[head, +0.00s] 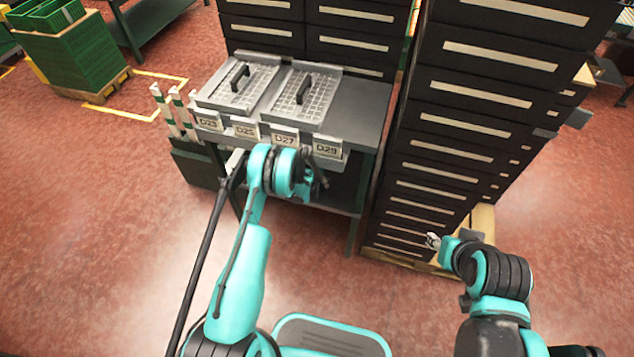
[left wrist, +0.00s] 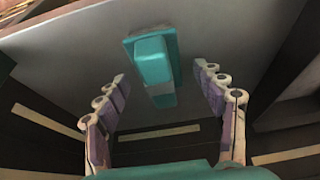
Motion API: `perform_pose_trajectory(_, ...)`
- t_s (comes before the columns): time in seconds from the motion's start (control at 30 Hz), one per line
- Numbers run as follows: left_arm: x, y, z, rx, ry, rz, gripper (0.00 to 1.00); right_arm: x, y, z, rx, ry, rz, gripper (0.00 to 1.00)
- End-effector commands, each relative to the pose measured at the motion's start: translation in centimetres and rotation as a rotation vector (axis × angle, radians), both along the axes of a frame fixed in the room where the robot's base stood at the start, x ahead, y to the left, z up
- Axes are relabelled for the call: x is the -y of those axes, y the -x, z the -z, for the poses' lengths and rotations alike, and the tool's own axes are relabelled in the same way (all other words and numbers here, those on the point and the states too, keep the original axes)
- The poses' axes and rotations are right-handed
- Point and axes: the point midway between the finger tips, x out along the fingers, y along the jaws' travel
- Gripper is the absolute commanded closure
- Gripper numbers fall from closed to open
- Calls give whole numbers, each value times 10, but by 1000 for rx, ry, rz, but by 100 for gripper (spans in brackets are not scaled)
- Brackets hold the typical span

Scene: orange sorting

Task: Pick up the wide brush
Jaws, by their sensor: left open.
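My left gripper (head: 318,182) is in front of the grey workbench, just below its label strip in the head view. In the left wrist view its two purple-padded fingers (left wrist: 162,78) are spread wide with nothing held between them. A teal block-shaped thing (left wrist: 152,62) shows beyond and between the fingers, against a grey surface. I cannot tell whether it is the wide brush. No brush is clearly visible in the head view. My right gripper (head: 434,241) is low before the dark drawer cabinet, too small to tell its opening.
The workbench (head: 358,112) carries two mesh trays (head: 238,90) with black handles. Front labels read D23, D25, D27 and D29. A tall dark drawer cabinet (head: 470,110) stands close at its right. Green crates (head: 75,60) stand at far left.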

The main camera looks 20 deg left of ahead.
Motion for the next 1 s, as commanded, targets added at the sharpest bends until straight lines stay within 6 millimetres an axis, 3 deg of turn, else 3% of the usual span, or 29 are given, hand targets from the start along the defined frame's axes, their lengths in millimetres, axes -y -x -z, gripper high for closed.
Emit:
perform_pose_trajectory(0.07,0,0,0,0,0,0,31,0,0,0,0,0,0,60)
perform_pose_trajectory(0.27,0,0,0,0,0,0,84,0,0,0,0,0,0,60)
perform_pose_trajectory(0.3,0,0,0,0,0,0,86,0,0,0,0,0,0,60)
perform_pose_trajectory(1.0,1,-3,-11,0,0,0,86,0,0,-2,0,0,0,60)
